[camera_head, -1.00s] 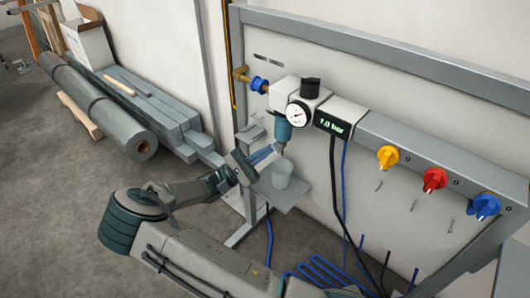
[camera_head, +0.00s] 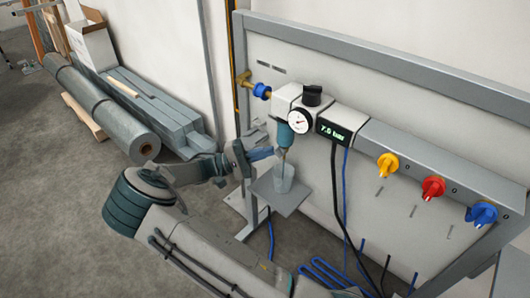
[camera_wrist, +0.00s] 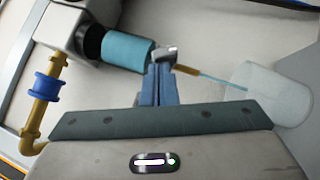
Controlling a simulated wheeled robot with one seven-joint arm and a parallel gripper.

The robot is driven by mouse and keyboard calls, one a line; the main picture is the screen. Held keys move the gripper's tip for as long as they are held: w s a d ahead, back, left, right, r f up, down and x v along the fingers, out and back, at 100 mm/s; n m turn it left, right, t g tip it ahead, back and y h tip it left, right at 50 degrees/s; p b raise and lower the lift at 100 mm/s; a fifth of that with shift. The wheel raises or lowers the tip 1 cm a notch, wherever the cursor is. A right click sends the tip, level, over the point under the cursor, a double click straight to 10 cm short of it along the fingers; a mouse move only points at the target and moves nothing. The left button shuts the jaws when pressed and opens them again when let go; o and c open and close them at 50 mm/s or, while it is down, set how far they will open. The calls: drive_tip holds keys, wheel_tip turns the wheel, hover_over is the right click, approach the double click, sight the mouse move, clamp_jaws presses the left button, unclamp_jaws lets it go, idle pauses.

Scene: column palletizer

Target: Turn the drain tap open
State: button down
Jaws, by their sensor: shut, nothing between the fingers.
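The teal filter bowl (camera_head: 284,133) hangs under the regulator; in the wrist view it lies sideways (camera_wrist: 128,48). The drain tap's grey metal lever (camera_wrist: 166,53) is at its lower end, with a brass spout (camera_wrist: 187,70). A thin blue stream (camera_wrist: 222,82) runs from the spout into the clear cup (camera_wrist: 272,93). The cup also shows in the head view (camera_head: 283,179), on a small grey shelf (camera_head: 286,203). My gripper (camera_wrist: 157,67) is shut and empty, its blue fingertips right against or beside the lever; contact is hard to tell. It reaches in from the left (camera_head: 271,152).
A pressure gauge (camera_head: 299,121) and a display (camera_head: 340,133) sit above right. A blue ring valve (camera_head: 262,91) is on the brass inlet. Yellow (camera_head: 388,165), red (camera_head: 433,188) and blue (camera_head: 482,214) knobs line the panel. Black and blue hoses hang right of the cup.

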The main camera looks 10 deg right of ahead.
drive_tip(key=shift+r+m+y+p, duration=0.35)
drive_tip(key=shift+m+y, duration=0.45)
drive_tip(key=shift+m, duration=0.15)
drive_tip(key=shift+r+m+y+p, duration=0.35)
drive_tip(key=shift+m+y, duration=0.45)
drive_tip(key=shift+m, duration=0.15)
drive_tip(key=shift+a, duration=0.1)
